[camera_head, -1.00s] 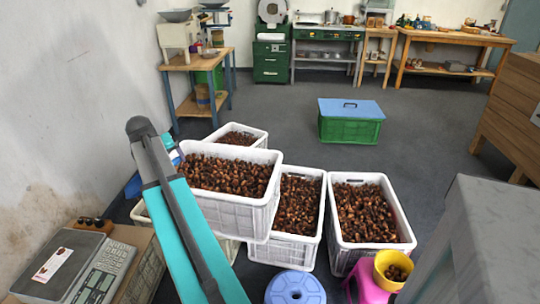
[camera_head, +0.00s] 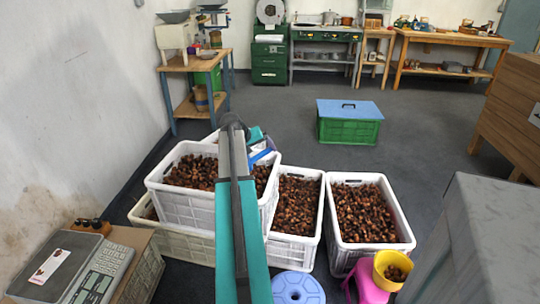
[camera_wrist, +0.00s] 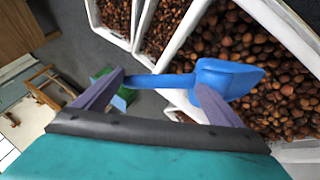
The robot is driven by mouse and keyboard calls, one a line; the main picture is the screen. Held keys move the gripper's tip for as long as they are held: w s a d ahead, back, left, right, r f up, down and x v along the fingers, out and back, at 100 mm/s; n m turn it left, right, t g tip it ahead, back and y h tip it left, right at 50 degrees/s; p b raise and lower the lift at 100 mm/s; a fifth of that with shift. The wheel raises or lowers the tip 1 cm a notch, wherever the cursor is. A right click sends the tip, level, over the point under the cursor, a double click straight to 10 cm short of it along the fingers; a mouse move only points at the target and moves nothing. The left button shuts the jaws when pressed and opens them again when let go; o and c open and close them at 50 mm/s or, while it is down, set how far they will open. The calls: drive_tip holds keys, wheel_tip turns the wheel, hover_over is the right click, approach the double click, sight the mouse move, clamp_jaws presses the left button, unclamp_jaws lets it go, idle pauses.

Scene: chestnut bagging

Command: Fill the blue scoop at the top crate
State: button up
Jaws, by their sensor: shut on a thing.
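The top crate (camera_head: 180,210) is white, full of brown chestnuts and stacked above the others in the head view. My arm crosses in front of it. In the wrist view its white rim (camera_wrist: 283,22) and chestnuts fill the right side. My gripper (camera_wrist: 160,82) is shut on the handle of the blue scoop (camera_wrist: 232,76). The scoop's bowl points right, over the crate's edge in the picture; I see no chestnuts in it. In the head view the scoop (camera_head: 264,155) shows only as a bit of blue at the crate's far right corner, mostly hidden.
Another white crate of chestnuts (camera_head: 324,207) stands at the right, with one between it and the top crate. A yellow pot (camera_head: 381,268) sits on a pink stool (camera_head: 366,284). A blue round stool (camera_head: 296,287) is in front. A green lidded crate (camera_head: 349,130) stands on open floor behind.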

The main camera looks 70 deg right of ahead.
drive_tip(key=shift+m, duration=0.3)
drive_tip(key=s+d, duration=0.1)
drive_tip(key=s, duration=0.1)
drive_tip(key=s+d, duration=0.1)
drive_tip(key=s, duration=0.1)
drive_tip(key=shift+d+f, duration=0.3)
drive_tip(key=shift+f, duration=0.1)
